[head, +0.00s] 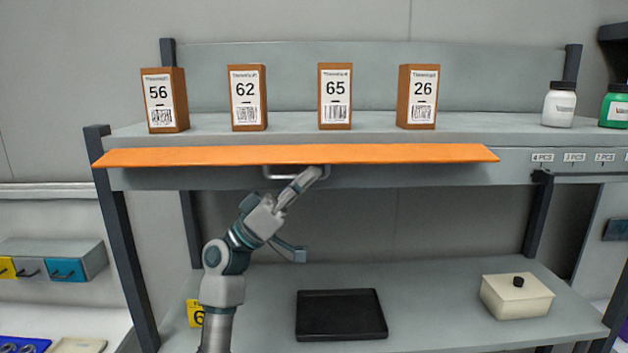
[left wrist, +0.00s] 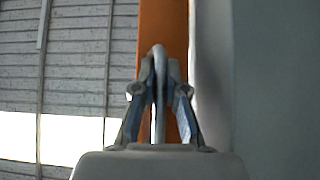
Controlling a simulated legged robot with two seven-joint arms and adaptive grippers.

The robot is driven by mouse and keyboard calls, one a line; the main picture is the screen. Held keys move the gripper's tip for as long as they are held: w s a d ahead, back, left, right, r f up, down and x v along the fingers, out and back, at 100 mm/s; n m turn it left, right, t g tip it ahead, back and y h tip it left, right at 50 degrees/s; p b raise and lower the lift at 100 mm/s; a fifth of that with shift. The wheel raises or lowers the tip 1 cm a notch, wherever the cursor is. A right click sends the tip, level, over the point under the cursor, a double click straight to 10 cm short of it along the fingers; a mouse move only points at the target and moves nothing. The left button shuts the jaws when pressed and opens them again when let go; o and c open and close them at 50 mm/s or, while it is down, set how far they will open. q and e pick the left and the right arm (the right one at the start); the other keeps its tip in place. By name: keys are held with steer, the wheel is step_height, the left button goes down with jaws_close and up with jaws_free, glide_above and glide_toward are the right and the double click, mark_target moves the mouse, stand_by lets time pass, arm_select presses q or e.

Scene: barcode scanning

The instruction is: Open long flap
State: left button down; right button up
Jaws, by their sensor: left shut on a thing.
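The long flap (head: 200,156) shows as a wide orange strip along the front of the upper shelf in the head view. A grey handle (head: 272,174) sits just under its middle. My left gripper (head: 316,173) reaches up from below to the handle's right end. In the left wrist view the two fingers (left wrist: 160,90) are closed around the grey handle bar (left wrist: 159,62), with the orange flap (left wrist: 150,25) right behind it. The fingers hide part of the handle in the head view. My right gripper is in neither view.
Several brown boxes (head: 248,98) with barcode labels and white (head: 559,105) and green-labelled (head: 616,108) jars stand on the upper shelf. Below, a black tray (head: 341,316) and a cream lidded box (head: 516,295) rest on the lower surface. Dark posts (head: 122,240) flank the shelf.

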arm_select(q)
steer(key=shift+w+f+m+g, duration=0.1)
steer(key=shift+f+m+g, duration=0.05)
steer(key=shift+m+g, duration=0.7)
steer(key=shift+w+f+m+g, duration=0.1)
steer(key=shift+m+g, duration=0.65)
steer(key=shift+m, duration=0.1)
